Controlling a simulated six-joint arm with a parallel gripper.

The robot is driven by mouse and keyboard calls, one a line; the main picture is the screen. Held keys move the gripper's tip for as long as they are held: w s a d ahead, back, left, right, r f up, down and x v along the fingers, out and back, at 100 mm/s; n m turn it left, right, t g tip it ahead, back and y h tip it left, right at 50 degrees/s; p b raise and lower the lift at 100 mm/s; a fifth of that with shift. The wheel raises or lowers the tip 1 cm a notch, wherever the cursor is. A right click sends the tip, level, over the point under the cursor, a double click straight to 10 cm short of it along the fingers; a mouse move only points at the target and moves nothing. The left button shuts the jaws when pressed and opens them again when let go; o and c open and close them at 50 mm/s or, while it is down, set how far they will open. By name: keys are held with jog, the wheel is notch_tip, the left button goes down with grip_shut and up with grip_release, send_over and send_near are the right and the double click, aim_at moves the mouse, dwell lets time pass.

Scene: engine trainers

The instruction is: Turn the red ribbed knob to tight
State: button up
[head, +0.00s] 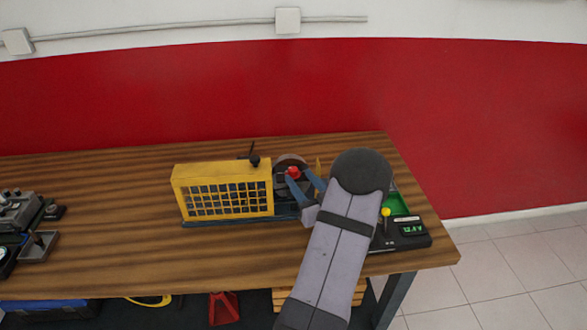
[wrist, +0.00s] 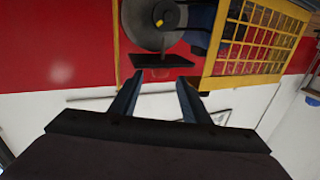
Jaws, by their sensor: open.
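The red ribbed knob (head: 293,172) shows in the head view in front of a dark round disc, just right of the yellow cage. Its ribs and any tight mark are too small to make out. My gripper (head: 297,176) is open, its two blue fingers spread close to the knob, one at its lower left and one to its right. I cannot tell whether they touch it. In the wrist view my gripper (wrist: 158,82) is open with nothing between its fingers. I cannot make out the knob in that view.
The yellow mesh cage (head: 225,190) stands left of the knob; it also shows in the wrist view (wrist: 207,60). A black box with a display (head: 405,232) sits right of my arm. Dark devices (head: 20,215) lie far left. The wooden table (head: 110,220) is clear between.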

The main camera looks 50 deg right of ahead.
aim_at(295, 173)
jog(key=shift+p+x, duration=0.9)
jog(key=shift+x, duration=1.85)
jog(key=c, duration=1)
